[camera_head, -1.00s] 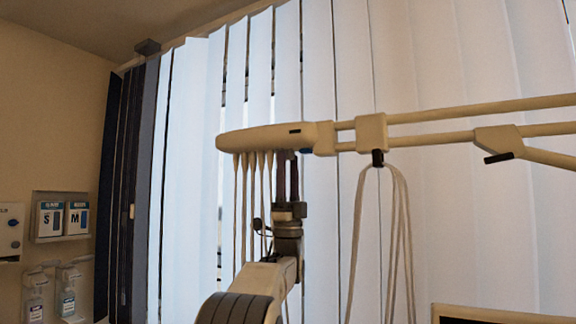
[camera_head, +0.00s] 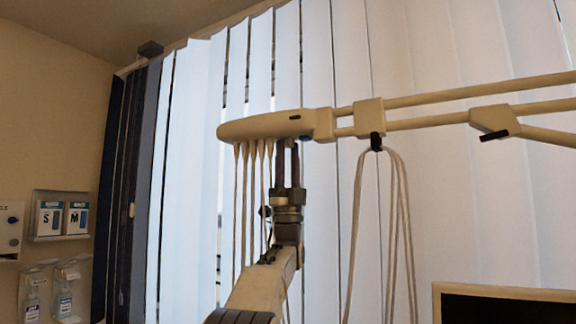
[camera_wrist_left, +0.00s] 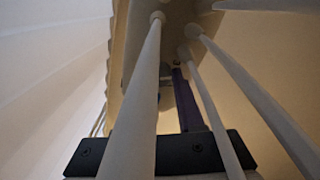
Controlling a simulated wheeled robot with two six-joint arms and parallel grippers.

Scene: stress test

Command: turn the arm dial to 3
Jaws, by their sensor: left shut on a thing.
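A cream equipment arm (camera_head: 262,127) with a rounded head hangs level in front of the blinds in the head view. My left gripper (camera_head: 287,152) comes up from below, and its dark purple fingers reach the underside of this head, just right of the hanging hoses. It is shut on the arm dial, which is mostly hidden between the fingers and under the head. I cannot read any number on it. In the left wrist view a purple finger (camera_wrist_left: 186,100) points up toward the head's underside, behind pale hoses. My right gripper is not in view.
Several thin hoses (camera_head: 245,195) hang close to the left of my gripper. Looped cables (camera_head: 395,200) hang from a clamp to the right. Vertical blinds (camera_head: 460,200) stand behind. A dark screen (camera_head: 500,308) is at lower right, and glove boxes (camera_head: 62,217) are on the left wall.

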